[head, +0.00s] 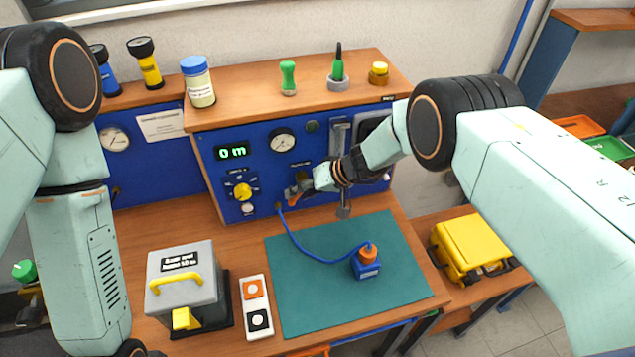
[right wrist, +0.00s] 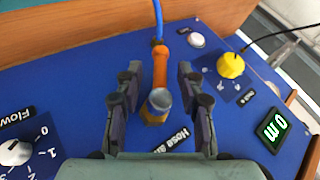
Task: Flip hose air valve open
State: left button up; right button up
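The hose air valve shows in the right wrist view with an orange lever (right wrist: 160,66) and a brass body with a grey-blue round end (right wrist: 159,101). The lever points toward the top of that view, in line with the blue hose (right wrist: 157,22). A partly hidden "Hose air" label (right wrist: 174,140) sits beside it. My right gripper (right wrist: 157,82) is open, with one finger on each side of the valve and visible gaps to it. In the head view my right gripper (head: 298,190) is at the blue panel and hides most of the valve. My left gripper is out of view.
The blue panel (head: 222,180) carries a yellow knob (head: 243,191), gauge (head: 282,141) and "0 m" display (head: 233,152). The blue hose (head: 305,252) runs to a blue block (head: 366,267) on the green mat (head: 320,300). A grey box (head: 181,275) and switch plate (head: 256,306) stand left of it.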

jog(key=v, duration=1.1)
jog(key=shift+w, duration=0.15)
